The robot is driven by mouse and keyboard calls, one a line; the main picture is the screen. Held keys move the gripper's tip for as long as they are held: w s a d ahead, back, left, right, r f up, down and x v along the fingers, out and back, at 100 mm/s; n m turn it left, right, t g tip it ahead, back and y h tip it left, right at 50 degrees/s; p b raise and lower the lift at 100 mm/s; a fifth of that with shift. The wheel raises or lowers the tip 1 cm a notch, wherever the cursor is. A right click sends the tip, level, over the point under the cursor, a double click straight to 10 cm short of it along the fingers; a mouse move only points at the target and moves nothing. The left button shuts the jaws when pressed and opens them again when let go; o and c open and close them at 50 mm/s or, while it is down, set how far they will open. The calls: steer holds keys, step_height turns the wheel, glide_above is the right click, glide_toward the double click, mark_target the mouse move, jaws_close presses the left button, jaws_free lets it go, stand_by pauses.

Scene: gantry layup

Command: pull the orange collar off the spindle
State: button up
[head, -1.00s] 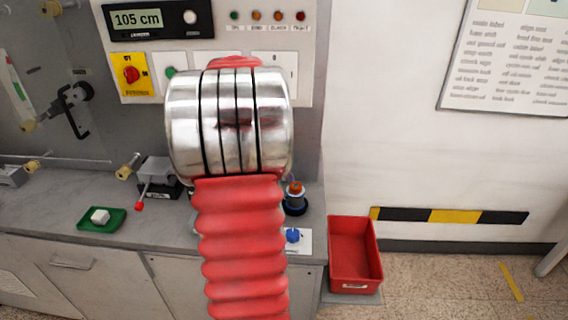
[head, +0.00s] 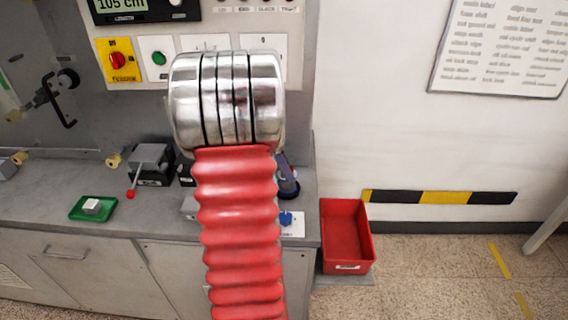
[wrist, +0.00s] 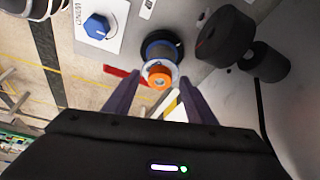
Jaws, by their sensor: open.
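The orange collar (wrist: 159,82) sits on the spindle, whose dark base with a blue ring (wrist: 160,46) shows behind it in the wrist view. My gripper (wrist: 160,76) is open, with one dark purple finger on each side of the collar. I cannot tell whether the fingers touch it. In the head view the spindle base (head: 289,189) shows just right of my red arm sleeve. The collar is hidden there, and one purple finger (head: 283,162) shows above the base.
A blue knob (wrist: 97,26) on a white plate is beside the spindle. Black round knobs (wrist: 222,36) stand on its other side. A red bin (head: 345,262) is right of the bench. A green tray (head: 74,212) with a white block lies at the left.

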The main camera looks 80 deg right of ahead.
jaws_close()
stand_by(0.8)
steer(key=shift+r, duration=1.6)
stand_by(0.7)
steer(key=shift+r, duration=1.7)
